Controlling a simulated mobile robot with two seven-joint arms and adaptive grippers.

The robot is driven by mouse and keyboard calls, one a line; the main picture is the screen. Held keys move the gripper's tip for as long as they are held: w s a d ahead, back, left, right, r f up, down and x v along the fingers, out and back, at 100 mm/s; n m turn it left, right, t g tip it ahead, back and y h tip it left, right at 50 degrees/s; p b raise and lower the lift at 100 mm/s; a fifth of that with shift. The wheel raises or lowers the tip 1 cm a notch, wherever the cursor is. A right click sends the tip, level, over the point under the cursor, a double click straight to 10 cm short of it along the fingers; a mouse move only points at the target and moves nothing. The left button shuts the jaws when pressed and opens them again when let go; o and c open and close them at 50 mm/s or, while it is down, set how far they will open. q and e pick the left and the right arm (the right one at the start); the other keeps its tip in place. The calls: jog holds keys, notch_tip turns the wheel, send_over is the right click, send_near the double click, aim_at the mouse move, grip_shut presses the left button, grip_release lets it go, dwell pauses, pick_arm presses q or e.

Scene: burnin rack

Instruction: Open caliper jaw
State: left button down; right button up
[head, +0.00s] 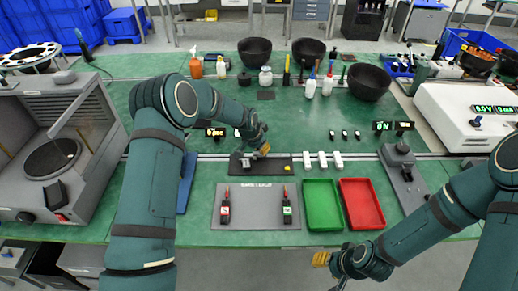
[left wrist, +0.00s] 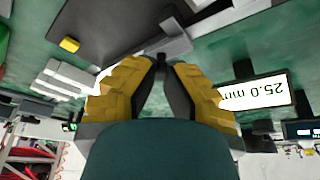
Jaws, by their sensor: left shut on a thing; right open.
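The caliper's dark plate (head: 278,170) lies at the middle of the green bench. Its grey jaw part (left wrist: 178,46) shows in the left wrist view, just beyond my fingertips. My left gripper (head: 262,152), with yellow-padded fingers, is down at the caliper. In the left wrist view the gripper (left wrist: 165,62) is shut on a small dark piece at the caliper jaw, mostly hidden between the tips. A display (left wrist: 258,93) beside it reads 25.0 mm, upside down. A small yellow block (left wrist: 69,45) sits on the plate. My right gripper (head: 321,259) is open and empty near the bench's front edge.
White blocks (head: 322,160) stand right of the caliper. A grey device (head: 402,176) stands at right. Bowls and bottles are behind.

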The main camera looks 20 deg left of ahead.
pick_arm(q)
jog(key=c, duration=0.8)
grip_release()
jog(key=shift+f, duration=0.15)
jog(key=shift+c, duration=0.2)
jog(key=v, duration=1.2)
